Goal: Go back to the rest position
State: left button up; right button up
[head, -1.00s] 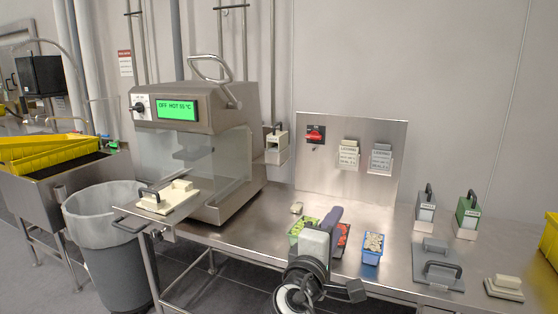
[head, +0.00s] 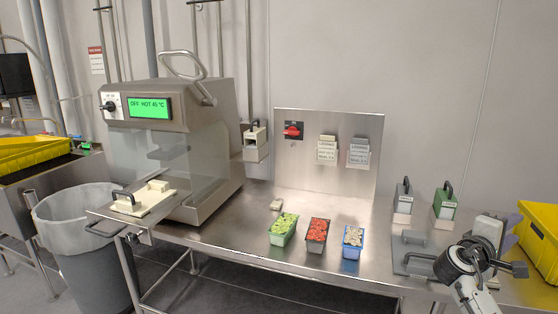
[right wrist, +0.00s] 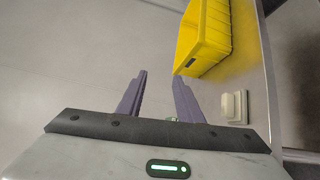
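My right gripper (right wrist: 158,98) is open in the right wrist view, with its two purple fingers apart and nothing between them. In the head view my right arm comes in at the lower right, and the pale gripper body is above the right end of the steel table (head: 225,240). My fingertips are hard to make out there. The arm hides part of the grey plate with a handle (head: 414,262). My left gripper is not in view.
A yellow bin (head: 540,238) stands close at the right; it also shows in the right wrist view (right wrist: 205,40). Green, red and blue containers (head: 283,229) stand mid-table. The steel machine (head: 180,130) is at left, a grey waste bin (head: 85,250) below it.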

jog(key=w+a+f+t+y, duration=0.5)
jog(key=w+a+y, duration=0.2)
jog(key=w+a, duration=0.2)
jog(key=w+a+r+m+t+y, duration=0.1)
jog(key=w+a+m+t+y, duration=0.15)
jog(key=a+y, duration=0.2)
jog(key=w+a+r+m+t+y, duration=0.2)
jog(key=w+a+y, duration=0.1)
jog(key=a, duration=0.3)
jog(key=s+a+f+g+y, duration=0.1)
jog(key=s+a+f, duration=0.35)
jog(key=f, duration=0.35)
jog(key=s+a+f+n+g+y, duration=0.1)
jog(key=s+a+f, duration=0.2)
jog(key=s+f, duration=0.4)
jog(key=s+a+f+g+y, duration=0.1)
jog(key=s+a+f+g, duration=0.1)
jog(key=s+a+f, duration=0.45)
jog(key=s+a+f+g, duration=0.1)
jog(key=s+f, duration=0.3)
jog(key=s, duration=0.4)
jog(key=s+a+f+g+y, duration=0.1)
jog(key=s+a+f, duration=0.2)
jog(key=s, duration=0.6)
jog(key=s+a+f+g, duration=0.2)
jog(key=s+f, duration=0.4)
jog(key=s, duration=0.2)
jog(key=shift+s+a+f, duration=0.35)
jog(key=shift+a+f, duration=0.05)
jog(key=shift+m, duration=0.25)
